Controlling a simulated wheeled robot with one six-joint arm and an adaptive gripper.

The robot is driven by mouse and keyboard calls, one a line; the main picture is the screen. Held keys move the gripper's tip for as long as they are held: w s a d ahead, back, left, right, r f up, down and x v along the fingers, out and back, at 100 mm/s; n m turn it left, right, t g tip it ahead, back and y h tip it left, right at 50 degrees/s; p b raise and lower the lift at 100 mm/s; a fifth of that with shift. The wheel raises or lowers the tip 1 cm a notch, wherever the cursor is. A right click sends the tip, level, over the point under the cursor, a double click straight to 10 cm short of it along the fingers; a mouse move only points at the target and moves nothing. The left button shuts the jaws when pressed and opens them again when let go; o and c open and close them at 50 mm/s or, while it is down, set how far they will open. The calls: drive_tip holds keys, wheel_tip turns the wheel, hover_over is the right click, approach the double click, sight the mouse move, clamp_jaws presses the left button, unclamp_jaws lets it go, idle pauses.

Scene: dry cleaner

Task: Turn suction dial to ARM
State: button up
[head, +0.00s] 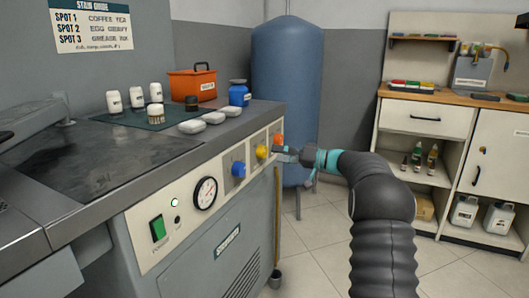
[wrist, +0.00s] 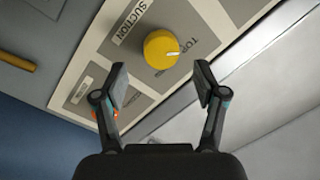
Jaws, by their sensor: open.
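The suction dial is a round yellow knob (wrist: 161,49) on the cream panel, beside a label reading SUCTION (wrist: 132,20). It also shows in the head view (head: 262,152), between a blue dial and an orange dial. Its white pointer mark points right in the wrist view, towards a grey label starting with TOP (wrist: 203,45); the ARM label cannot be read. My gripper (wrist: 160,82) is open and empty, its fingers apart and short of the knob, which lies ahead between them. In the head view my gripper (head: 289,154) is close to the panel's right end.
A blue dial (head: 238,169), an orange dial (head: 278,139), a gauge (head: 205,193) and a green switch (head: 158,228) share the panel. A blue tank (head: 287,80) stands behind. Bottles and an orange box (head: 192,84) are on the top. The floor at right is clear.

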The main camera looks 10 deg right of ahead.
sight(266, 152)
drive_tip(key=shift+x, duration=2.15)
